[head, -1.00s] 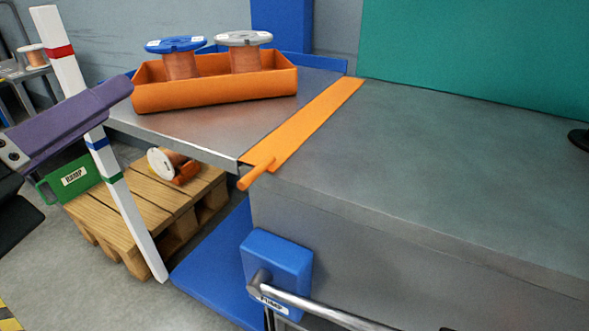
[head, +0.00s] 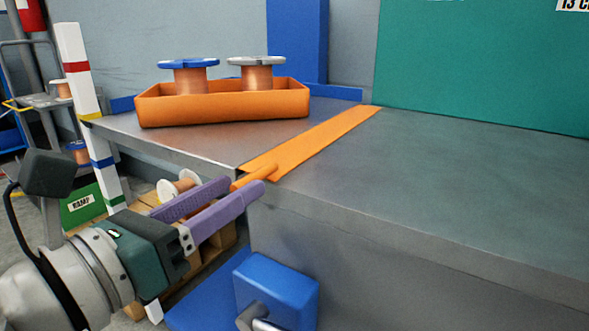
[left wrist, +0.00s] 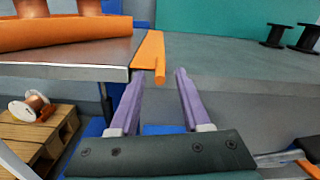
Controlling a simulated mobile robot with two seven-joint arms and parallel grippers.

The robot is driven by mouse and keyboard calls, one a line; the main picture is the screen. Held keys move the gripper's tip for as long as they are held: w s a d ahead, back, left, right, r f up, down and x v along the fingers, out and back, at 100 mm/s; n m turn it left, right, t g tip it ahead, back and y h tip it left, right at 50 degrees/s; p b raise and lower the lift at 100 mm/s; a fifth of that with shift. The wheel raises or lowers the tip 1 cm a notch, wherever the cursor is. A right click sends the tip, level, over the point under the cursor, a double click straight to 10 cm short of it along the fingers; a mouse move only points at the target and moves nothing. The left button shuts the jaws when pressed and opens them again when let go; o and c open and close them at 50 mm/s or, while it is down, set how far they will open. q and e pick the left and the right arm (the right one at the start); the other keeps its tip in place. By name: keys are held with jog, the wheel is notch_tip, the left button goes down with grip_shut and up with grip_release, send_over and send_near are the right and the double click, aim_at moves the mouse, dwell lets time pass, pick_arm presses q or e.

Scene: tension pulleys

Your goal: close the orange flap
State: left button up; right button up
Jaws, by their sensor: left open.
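The orange flap (head: 318,143) lies flat as a long strip between the left metal table and the grey metal counter. A round orange handle (head: 253,178) sticks out from its near end. The flap also shows in the left wrist view (left wrist: 149,48), with its handle (left wrist: 160,73) pointing toward me. My left gripper (head: 246,185) is open, its purple fingers at the handle. In the left wrist view the handle lies in line with the gap between the fingertips (left wrist: 159,71). I cannot tell whether they touch it. My right gripper is not in view.
An orange tray (head: 222,111) with two copper spools stands on the left table (head: 200,142). A striped white post (head: 88,110) stands left of it. A blue pump box (head: 278,290) is below the counter edge. The counter top (head: 450,165) is mostly clear.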

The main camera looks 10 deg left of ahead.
pick_arm(q)
jog(key=shift+x, duration=1.25)
grip_shut()
